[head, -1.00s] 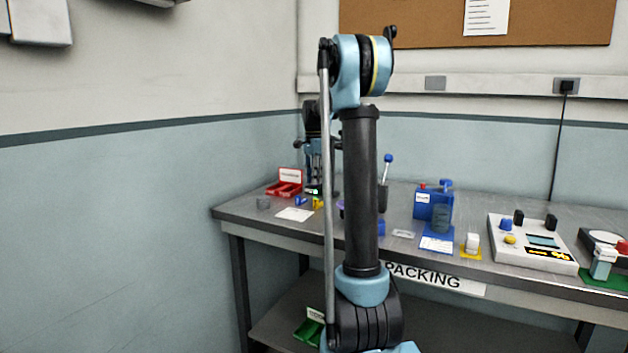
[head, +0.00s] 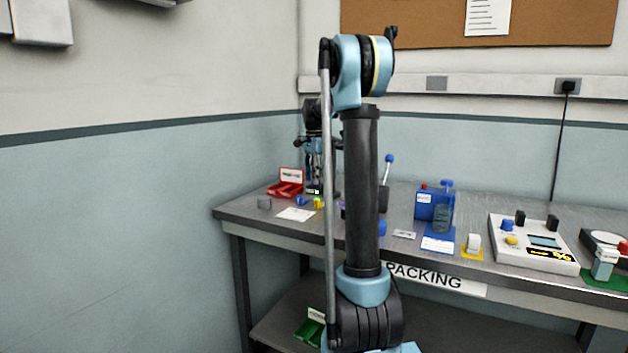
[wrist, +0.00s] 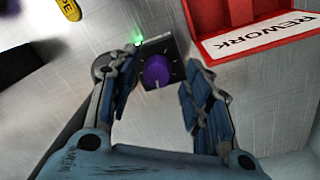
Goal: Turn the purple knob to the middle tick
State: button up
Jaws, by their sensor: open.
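The purple knob (wrist: 157,71) shows in the wrist view on a dark square plate (wrist: 179,47) with small pale tick marks. A pale line marks the knob's face near its lower edge. A green light glows at the plate's corner. My gripper (wrist: 155,92) is open, one finger to the left of the knob and one to the right, with gaps on both sides. In the head view my gripper (head: 318,180) is at the back left of the bench, partly behind my arm. The knob cannot be made out there.
A red bin (head: 287,184) labelled REWORK stands close beside the plate; its label card (wrist: 255,40) is near the right finger. A yellow tag (wrist: 68,9) lies at the wrist view's upper left. The metal bench (head: 262,222) carries a blue box (head: 424,203) and a console (head: 530,250) farther right.

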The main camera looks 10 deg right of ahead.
notch_tip(320, 180, up, 12)
jog(key=shift+w+f, duration=0.25)
jog(key=shift+w, duration=0.1)
jog(key=shift+a, duration=0.1)
notch_tip(320, 180, up, 5)
jog(key=n, duration=1.1)
jog(key=f, duration=1.7)
jog(key=shift+s+d, duration=0.2)
jog(key=shift+s, duration=0.1)
jog(key=c, duration=1.1)
